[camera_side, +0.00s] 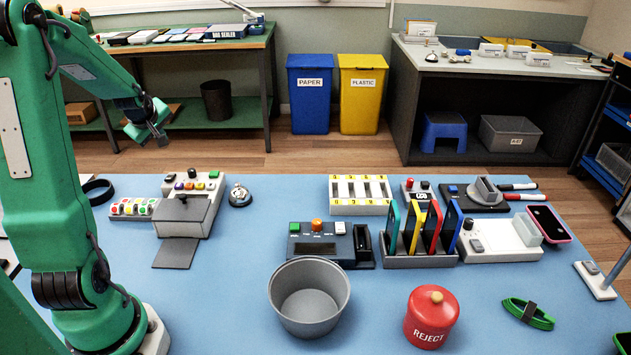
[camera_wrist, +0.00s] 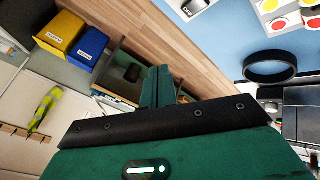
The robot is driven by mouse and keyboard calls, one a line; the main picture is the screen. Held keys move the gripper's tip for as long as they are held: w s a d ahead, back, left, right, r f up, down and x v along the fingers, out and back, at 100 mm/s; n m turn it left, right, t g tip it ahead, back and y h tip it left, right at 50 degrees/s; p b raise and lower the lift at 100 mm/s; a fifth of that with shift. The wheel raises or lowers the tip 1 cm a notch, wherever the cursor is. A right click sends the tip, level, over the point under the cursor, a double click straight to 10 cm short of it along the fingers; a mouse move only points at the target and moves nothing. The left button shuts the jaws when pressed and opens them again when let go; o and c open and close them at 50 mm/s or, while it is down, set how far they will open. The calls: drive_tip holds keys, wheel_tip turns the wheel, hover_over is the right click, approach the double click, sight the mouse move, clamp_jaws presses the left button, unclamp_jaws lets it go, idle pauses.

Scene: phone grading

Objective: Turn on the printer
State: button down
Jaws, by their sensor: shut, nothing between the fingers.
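What looks like the printer (camera_side: 187,208) is a light grey machine with a dark grey lid on the left of the blue table in the side view. A dark flat tray (camera_side: 175,253) lies at its front. I cannot tell from the picture which is the power button. My gripper (camera_side: 163,138) is shut and empty, held above and behind the printer, apart from it. In the wrist view my gripper's fingers (camera_wrist: 157,82) are together.
A grey bowl (camera_side: 309,297), a red reject pot (camera_side: 431,318) and a phone rack (camera_side: 420,260) stand further right.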

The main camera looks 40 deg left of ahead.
sight(170, 176)
drive_tip(key=shift+f, duration=0.15)
drive_tip(key=shift+s+d+f, duration=0.15)
drive_tip(key=shift+f, duration=1.25)
drive_tip(key=shift+s+d+f, duration=0.15)
drive_tip(key=shift+f, duration=1.25)
drive_tip(key=shift+s+d+f, duration=0.15)
drive_tip(key=shift+f, duration=1.25)
drive_tip(key=shift+s+d+f, duration=0.15)
drive_tip(key=shift+s+f, duration=0.05)
drive_tip(key=shift+f, duration=0.85)
idle(0.7)
drive_tip(key=shift+r, duration=0.15)
drive_tip(key=shift+d+r, duration=0.1)
drive_tip(key=shift+r, duration=0.3)
drive_tip(key=shift+r, duration=0.1)
drive_tip(key=shift+a+r, duration=0.2)
drive_tip(key=shift+r, duration=0.15)
drive_tip(key=shift+w+a+r, duration=0.1)
drive_tip(key=shift+w+r, duration=0.05)
drive_tip(key=shift+r, duration=0.95)
drive_tip(key=shift+w+a+r, duration=0.1)
drive_tip(key=shift+r, duration=1)
